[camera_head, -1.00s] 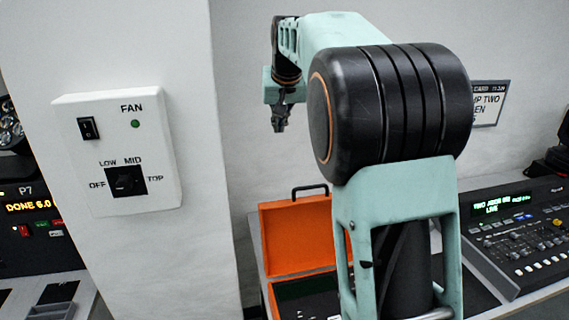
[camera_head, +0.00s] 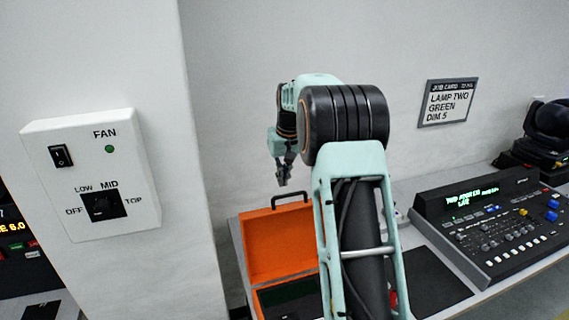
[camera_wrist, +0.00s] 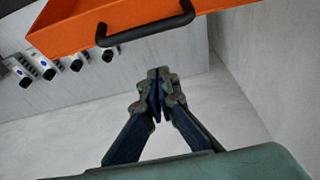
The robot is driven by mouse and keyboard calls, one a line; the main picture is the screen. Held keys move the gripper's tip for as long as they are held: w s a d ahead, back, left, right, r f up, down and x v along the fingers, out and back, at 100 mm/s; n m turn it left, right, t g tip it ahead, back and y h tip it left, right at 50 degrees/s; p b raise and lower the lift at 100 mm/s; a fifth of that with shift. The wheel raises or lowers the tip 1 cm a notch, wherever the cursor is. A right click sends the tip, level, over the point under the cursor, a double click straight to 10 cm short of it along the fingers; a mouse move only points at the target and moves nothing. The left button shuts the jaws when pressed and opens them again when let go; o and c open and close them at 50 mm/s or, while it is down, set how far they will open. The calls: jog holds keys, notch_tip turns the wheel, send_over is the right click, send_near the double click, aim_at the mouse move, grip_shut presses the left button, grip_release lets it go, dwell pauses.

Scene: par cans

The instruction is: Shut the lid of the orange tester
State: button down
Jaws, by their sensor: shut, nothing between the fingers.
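The orange tester stands on the bench in the head view, with its lid (camera_head: 278,243) raised upright and its dark inside (camera_head: 288,298) partly visible. A black handle (camera_head: 291,198) sits on the lid's top edge. My gripper (camera_head: 283,182) is shut and empty, just above and left of the handle in the head view. My arm hides the tester's right side. In the wrist view the orange lid (camera_wrist: 75,25) and its black handle (camera_wrist: 145,28) lie at the top, and my shut gripper (camera_wrist: 157,75) points toward them, apart from the handle.
A white fan control box (camera_head: 92,180) is on the pillar at left. A lighting console (camera_head: 490,225) stands on the bench at right, with a dark lamp (camera_head: 545,130) behind it. A job card (camera_head: 447,102) hangs on the back wall.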

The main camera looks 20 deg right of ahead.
jog(key=s, duration=0.3)
jog(key=shift+s+f+p, duration=0.15)
jog(key=shift+s+p, duration=0.2)
jog(key=shift+s, duration=0.05)
jog(key=shift+s+b, duration=0.1)
jog(key=shift+b, duration=0.2)
